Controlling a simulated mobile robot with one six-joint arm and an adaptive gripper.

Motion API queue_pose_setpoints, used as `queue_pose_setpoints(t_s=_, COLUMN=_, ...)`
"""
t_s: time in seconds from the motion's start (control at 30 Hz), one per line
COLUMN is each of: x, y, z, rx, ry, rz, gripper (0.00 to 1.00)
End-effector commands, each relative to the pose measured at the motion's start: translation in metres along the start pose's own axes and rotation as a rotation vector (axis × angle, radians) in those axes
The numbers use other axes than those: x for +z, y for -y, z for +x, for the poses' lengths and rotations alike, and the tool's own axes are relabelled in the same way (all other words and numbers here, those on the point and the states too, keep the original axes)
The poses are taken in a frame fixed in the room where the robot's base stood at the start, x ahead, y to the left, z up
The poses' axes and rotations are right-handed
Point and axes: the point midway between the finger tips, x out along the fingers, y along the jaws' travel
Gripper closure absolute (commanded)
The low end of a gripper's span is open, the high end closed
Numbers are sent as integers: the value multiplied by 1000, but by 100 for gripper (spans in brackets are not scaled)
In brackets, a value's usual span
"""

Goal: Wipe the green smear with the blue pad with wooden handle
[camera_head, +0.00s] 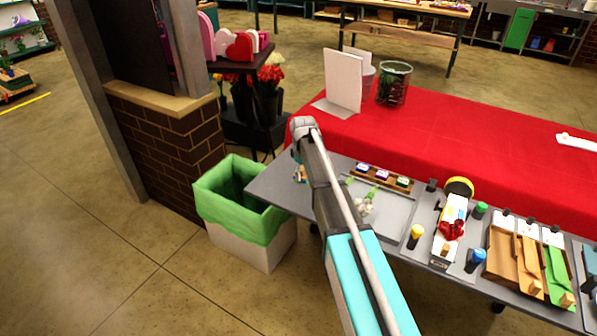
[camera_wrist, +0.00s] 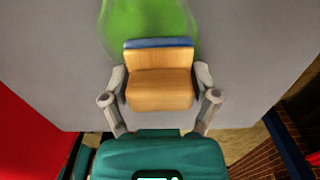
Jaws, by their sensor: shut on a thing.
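In the wrist view, my gripper (camera_wrist: 160,95) is shut on the wooden handle of the blue pad (camera_wrist: 158,43), with one finger on each side of the wood. Only a thin strip of the blue pad shows along the handle's far edge. The green smear (camera_wrist: 148,18) lies on the grey table top just beyond the pad and partly beside it, and the rest is hidden behind pad and handle. Whether the pad touches the surface I cannot tell. In the head view my arm hides the pad, the smear and most of the gripper at the grey table's left end.
The grey table (camera_head: 270,188) ends at the left, beside a bin with a green liner (camera_head: 240,205). A red-covered table (camera_head: 450,140) stands behind.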

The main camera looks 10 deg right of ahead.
Motion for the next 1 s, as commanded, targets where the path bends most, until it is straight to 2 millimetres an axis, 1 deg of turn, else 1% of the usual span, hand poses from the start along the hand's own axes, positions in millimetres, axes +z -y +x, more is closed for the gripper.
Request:
queue_pose_setpoints(t_s=0.1, x=3, y=0, z=0, rx=0, ry=0, rz=0, gripper=60)
queue_pose_setpoints(t_s=0.57, x=6, y=0, z=0, rx=1, ry=-1, rz=0, gripper=60)
queue_pose_setpoints(t_s=1.0, x=33, y=0, z=2, rx=1, ry=0, rz=1, gripper=60)
